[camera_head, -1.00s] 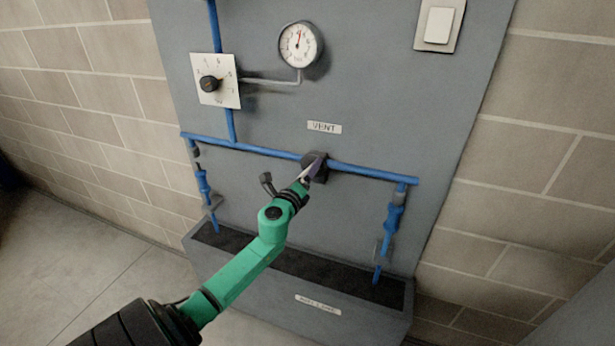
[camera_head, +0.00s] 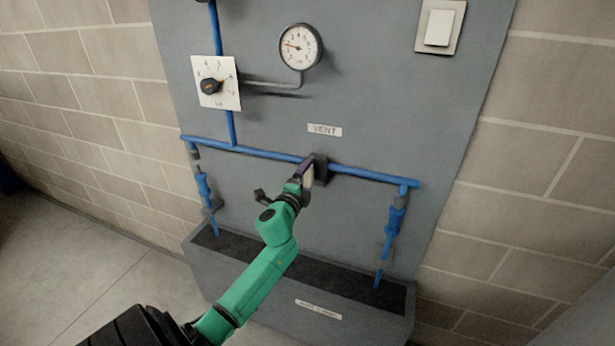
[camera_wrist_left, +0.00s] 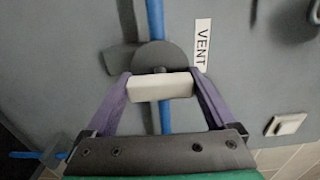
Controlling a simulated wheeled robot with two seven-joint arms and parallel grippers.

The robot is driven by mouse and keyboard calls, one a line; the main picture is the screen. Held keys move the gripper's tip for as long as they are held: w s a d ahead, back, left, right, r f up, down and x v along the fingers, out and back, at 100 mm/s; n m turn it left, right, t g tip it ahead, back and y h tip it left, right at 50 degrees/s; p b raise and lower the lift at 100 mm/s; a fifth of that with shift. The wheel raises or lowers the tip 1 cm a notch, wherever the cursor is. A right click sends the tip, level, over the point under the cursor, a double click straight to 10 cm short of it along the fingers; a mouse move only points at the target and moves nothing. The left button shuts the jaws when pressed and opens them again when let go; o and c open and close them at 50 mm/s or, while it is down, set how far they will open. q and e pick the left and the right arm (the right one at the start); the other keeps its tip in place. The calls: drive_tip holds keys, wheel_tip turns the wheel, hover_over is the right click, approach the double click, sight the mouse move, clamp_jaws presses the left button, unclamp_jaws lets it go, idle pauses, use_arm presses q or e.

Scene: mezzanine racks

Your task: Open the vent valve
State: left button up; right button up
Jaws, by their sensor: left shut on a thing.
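The vent valve (camera_head: 322,167) is a dark block on the blue horizontal pipe, below the VENT label (camera_head: 324,130). In the left wrist view its round dark body (camera_wrist_left: 160,58) sits behind a pale lever handle (camera_wrist_left: 160,87). My left gripper (camera_head: 307,174) is at the valve; in the wrist view its purple fingers (camera_wrist_left: 160,92) are shut on the handle, one at each end. In the head view the gripper partly hides the handle. My right gripper is not in view.
A pressure gauge (camera_head: 300,46) has its needle pointing left. A square dial with a black knob (camera_head: 211,87) is at upper left. Blue branches with fittings (camera_head: 395,222) hang at both ends of the pipe above a grey trough (camera_head: 231,263). A white switch (camera_head: 440,26) is at upper right.

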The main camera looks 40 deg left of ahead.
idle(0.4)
use_arm(q)
drive_tip(key=o, duration=1.1)
drive_tip(key=shift+c, duration=0.2)
drive_tip(key=b+v, duration=0.2)
drive_tip(key=v, duration=1.2)
drive_tip(key=shift+s, duration=0.25)
drive_tip(key=shift+d, duration=0.15)
